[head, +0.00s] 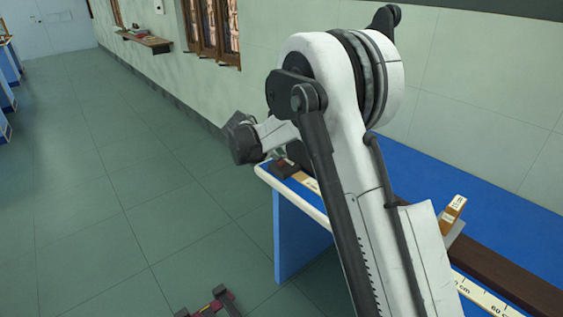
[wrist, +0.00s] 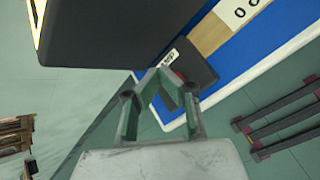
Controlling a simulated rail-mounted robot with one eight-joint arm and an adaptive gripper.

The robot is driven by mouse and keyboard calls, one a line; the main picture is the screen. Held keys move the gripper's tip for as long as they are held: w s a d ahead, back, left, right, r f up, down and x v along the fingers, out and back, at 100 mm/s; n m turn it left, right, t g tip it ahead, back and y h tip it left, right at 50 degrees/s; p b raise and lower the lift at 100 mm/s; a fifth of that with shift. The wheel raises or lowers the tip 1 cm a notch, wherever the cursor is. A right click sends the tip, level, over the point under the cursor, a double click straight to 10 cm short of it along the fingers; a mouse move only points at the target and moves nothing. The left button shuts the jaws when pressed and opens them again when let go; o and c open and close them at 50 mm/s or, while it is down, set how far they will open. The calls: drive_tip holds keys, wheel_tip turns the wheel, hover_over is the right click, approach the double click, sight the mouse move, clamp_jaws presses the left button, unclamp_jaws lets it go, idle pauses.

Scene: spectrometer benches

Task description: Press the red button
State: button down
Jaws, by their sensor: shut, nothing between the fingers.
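A small dark box (wrist: 198,68) with a white label (wrist: 170,57) sits at the corner of the blue bench in the wrist view. A bit of red (wrist: 181,76) shows on it, partly behind my fingers; I cannot make out the button's full shape. The dark box also shows in the head view (head: 286,168), beside my wrist. My gripper (wrist: 163,72) is shut and empty, its fingertips over the near part of the box in the picture. I cannot tell whether they touch it. In the head view my arm hides the fingers.
The blue bench (head: 400,160) has a pale edge and carries a wooden piece with a scale (wrist: 208,34). A large dark block (wrist: 105,30) fills the upper left of the wrist view. A dark red-ended frame (head: 215,301) lies low near the floor. Open floor lies left.

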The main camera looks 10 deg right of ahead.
sight(282, 163)
drive_tip(key=shift+r+p, duration=1.3)
drive_tip(key=shift+r, duration=1.75)
drive_tip(key=shift+s+r, duration=0.15)
drive_tip(key=s+d+r+m+y, duration=0.15)
drive_tip(key=s+r+m, duration=0.35)
drive_tip(key=s, duration=0.6)
drive_tip(key=s+d+r+m+y, duration=0.1)
drive_tip(key=s+r+m+y, duration=0.15)
drive_tip(key=s+r, duration=0.65)
drive_tip(key=s+a+f+m+t+y, duration=0.1)
drive_tip(key=s+f+m+y, duration=0.1)
drive_tip(key=s, duration=1.1)
drive_tip(key=s+a+f+m+t+y, duration=0.1)
drive_tip(key=s+f+m, duration=0.3)
drive_tip(key=s, duration=0.9)
drive_tip(key=shift+s+a+m+y, duration=0.15)
drive_tip(key=shift+s+m+y, duration=0.25)
drive_tip(key=shift+m, duration=0.65)
